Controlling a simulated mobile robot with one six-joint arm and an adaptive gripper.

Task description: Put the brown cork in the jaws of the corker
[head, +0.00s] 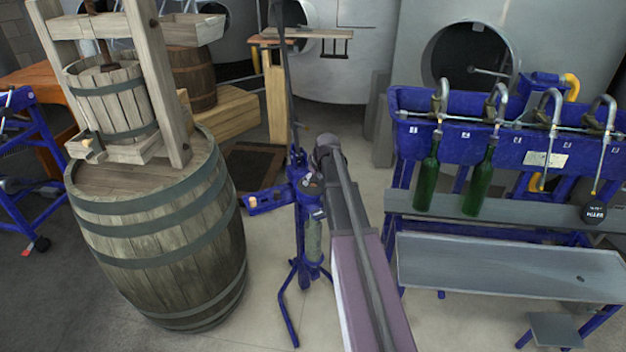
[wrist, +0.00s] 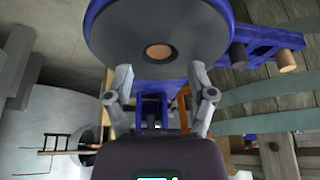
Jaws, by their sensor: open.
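The blue corker (head: 312,215) stands upright on the floor in the middle of the head view. In the wrist view a round grey plate with a blue rim (wrist: 115,30), seemingly its head, fills the top. A round brown end, likely the brown cork (wrist: 158,51), shows at the plate's centre, seemingly seated in the jaws. My gripper (wrist: 160,78) is open, its two fingers apart on either side of the space below that brown end, with nothing between them. In the head view my gripper (head: 310,182) is at the corker's head, mostly hidden by my arm.
A blue side tray (head: 272,199) holds a tan cork (head: 252,201); the wrist view also shows a dark cork (wrist: 238,55) there. A barrel (head: 155,235) with a press stands left. A filler with green bottles (head: 427,185) stands right.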

